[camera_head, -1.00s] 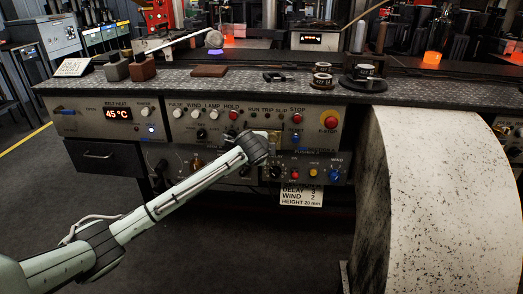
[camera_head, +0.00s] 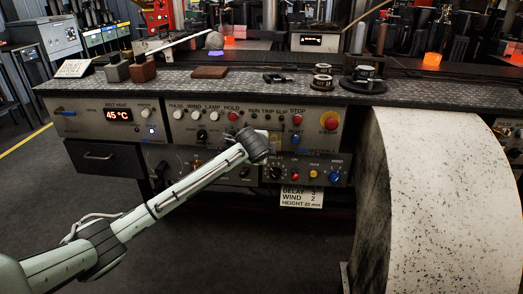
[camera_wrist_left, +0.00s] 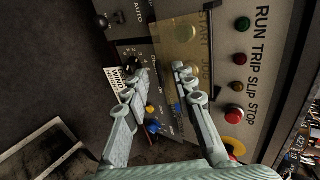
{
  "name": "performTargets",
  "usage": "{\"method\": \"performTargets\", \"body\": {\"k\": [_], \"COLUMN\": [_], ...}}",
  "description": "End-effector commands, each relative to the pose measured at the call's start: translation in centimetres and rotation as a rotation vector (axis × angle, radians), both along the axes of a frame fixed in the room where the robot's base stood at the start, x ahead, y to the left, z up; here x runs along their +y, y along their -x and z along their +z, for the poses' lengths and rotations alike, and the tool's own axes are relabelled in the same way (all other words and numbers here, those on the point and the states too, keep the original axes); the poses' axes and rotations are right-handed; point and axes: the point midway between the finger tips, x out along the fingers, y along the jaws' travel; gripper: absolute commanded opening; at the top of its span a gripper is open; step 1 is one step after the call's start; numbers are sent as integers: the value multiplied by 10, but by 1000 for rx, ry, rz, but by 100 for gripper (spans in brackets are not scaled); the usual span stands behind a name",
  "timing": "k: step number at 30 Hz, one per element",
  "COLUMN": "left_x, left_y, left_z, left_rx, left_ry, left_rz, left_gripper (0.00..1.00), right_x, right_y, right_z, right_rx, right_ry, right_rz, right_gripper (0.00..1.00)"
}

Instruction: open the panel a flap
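The flap is a brass-coloured, see-through-looking plate (camera_wrist_left: 183,42) on the grey control panel (camera_wrist_left: 228,60), with START lettering at its edge. In the head view a small part of it (camera_head: 276,137) shows just right of my left wrist. It appears closed against the panel. My left gripper (camera_wrist_left: 161,76) is in front of the panel with its two fingers spread and nothing between them. One fingertip is close to the flap's lower edge in the wrist view; I cannot tell whether they touch. In the head view my wrist hides the fingers. My right gripper is not in view.
Knobs and buttons surround the flap, including a red E-STOP (camera_head: 329,121) and a blue knob (camera_head: 335,177). A paper label (camera_head: 301,197) hangs below. The bench top (camera_head: 200,88) overhangs the panel. A large pale speckled drum (camera_head: 440,200) stands at right.

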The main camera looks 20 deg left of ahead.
Motion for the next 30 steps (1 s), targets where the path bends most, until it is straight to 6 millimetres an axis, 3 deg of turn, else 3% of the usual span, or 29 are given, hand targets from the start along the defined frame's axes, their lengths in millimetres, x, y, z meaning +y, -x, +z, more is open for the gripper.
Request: {"method": "performTargets", "body": {"k": [5, 21, 30], "left_x": [-2, -25, -27], "left_y": [7, 85, 94], "left_z": [6, 64, 70], "left_rx": [-1, -1, 1], "left_ry": [0, 0, 0], "left_rz": [-1, -1, 1], "left_gripper": [26, 26, 26], "right_x": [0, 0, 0], "right_y": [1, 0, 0], "right_z": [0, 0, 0], "right_rx": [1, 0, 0], "right_ry": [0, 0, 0], "right_rz": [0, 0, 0], "right_gripper": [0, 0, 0]}}
